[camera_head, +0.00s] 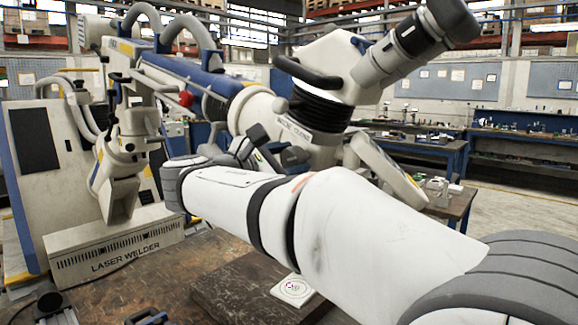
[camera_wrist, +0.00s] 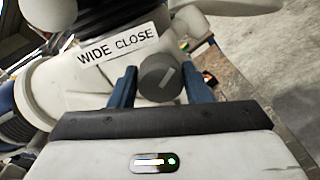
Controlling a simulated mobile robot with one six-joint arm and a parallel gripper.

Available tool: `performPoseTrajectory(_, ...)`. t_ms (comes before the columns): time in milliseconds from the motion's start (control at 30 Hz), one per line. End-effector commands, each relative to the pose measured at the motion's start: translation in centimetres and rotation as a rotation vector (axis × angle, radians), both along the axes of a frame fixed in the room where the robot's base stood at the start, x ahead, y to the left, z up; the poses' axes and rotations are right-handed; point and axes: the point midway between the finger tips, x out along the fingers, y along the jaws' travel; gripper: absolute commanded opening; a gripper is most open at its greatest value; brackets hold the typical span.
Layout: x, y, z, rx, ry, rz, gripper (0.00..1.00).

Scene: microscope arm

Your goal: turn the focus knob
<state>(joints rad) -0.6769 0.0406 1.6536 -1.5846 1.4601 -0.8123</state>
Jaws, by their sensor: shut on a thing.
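The knob cannot be made out there, behind my gripper and arm.
A laser welder base (camera_head: 115,245) stands at left on the brown workbench (camera_head: 160,280). A pale angled panel (camera_head: 385,170) hangs close to the right of my gripper.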

Motion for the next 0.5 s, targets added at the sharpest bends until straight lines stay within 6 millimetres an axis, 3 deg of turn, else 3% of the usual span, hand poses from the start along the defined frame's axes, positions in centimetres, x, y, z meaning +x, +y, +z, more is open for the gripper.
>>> performPoseTrajectory(500, -0.04, 0.00, -0.12, 0.119, -0.118, 0.000, 0.21)
